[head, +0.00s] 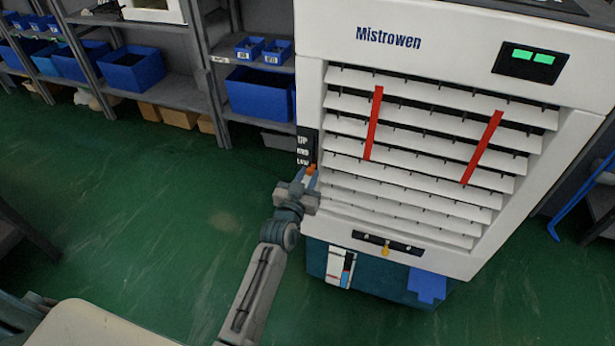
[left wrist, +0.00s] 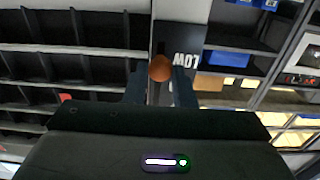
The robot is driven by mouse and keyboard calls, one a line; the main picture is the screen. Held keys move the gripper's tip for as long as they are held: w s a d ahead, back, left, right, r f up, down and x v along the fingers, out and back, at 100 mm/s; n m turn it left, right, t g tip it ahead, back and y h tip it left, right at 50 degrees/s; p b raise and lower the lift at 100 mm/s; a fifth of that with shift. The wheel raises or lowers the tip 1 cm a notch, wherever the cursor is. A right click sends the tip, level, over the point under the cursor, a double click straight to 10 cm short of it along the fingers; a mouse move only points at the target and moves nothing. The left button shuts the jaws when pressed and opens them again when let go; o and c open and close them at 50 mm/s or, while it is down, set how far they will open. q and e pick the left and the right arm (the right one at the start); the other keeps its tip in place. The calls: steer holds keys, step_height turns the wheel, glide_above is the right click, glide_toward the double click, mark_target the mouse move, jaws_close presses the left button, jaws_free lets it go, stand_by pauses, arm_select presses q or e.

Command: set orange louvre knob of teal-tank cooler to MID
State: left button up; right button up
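The cooler (head: 455,55) is white with a teal tank (head: 385,280) at its base and pale louvres across its front. The orange knob (head: 310,170) is at the left edge of the louvres, low beside a black label plate (head: 305,147). In the left wrist view the knob (left wrist: 160,68) is beside the word LOW (left wrist: 184,58), which appears upside down. My left gripper (head: 305,188) is at the knob. In the left wrist view its two fingers (left wrist: 160,85) stand apart with the knob between them; I cannot tell whether they press on it. My right gripper is out of view.
Two red strips (head: 374,122) hang over the louvres. Grey shelves with blue bins (head: 132,68) stand behind on the left. The green floor (head: 180,210) left of the cooler is clear.

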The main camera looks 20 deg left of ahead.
arm_select(q)
jaws_close()
step_height(320, 180, up, 4)
steer(key=p, duration=0.3)
steer(key=shift+r, duration=0.15)
steer(key=o, duration=0.8)
jaws_free()
steer(key=shift+c, duration=0.2)
